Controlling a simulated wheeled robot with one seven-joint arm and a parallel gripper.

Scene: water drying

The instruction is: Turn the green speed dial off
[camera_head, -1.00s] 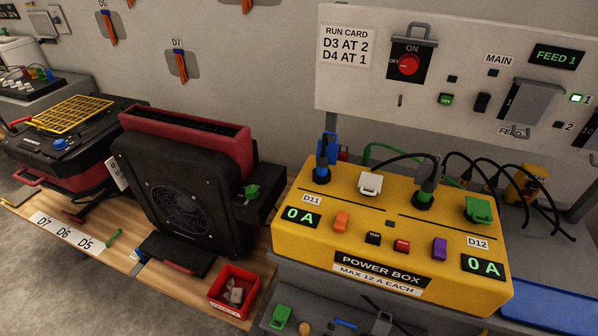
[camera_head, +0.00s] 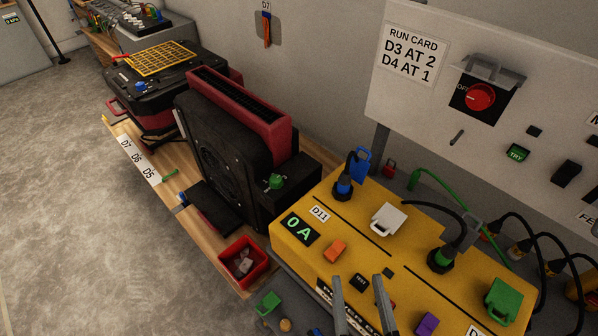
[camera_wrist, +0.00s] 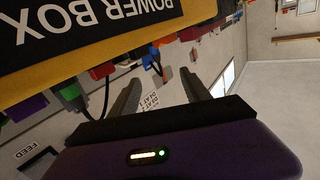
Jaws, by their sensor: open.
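The green speed dial (camera_head: 276,181) sits on a black side housing of the black and red drying machine (camera_head: 222,140), left of the yellow power box in the head view. My gripper (camera_head: 360,282) shows at the bottom of the head view, in front of the power box, its two grey fingers apart and empty. It is to the right of and nearer than the dial, not touching it. In the wrist view the gripper (camera_wrist: 165,90) is also open, with nothing between the fingers. I cannot make out the dial's setting mark.
The yellow power box (camera_head: 330,262) reads 0 A and carries plugs and cables. A red bin (camera_head: 243,260) stands on the wooden bench in front of the machine. A panel with a red switch (camera_head: 480,97) stands behind. Another black machine (camera_head: 160,95) is farther left.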

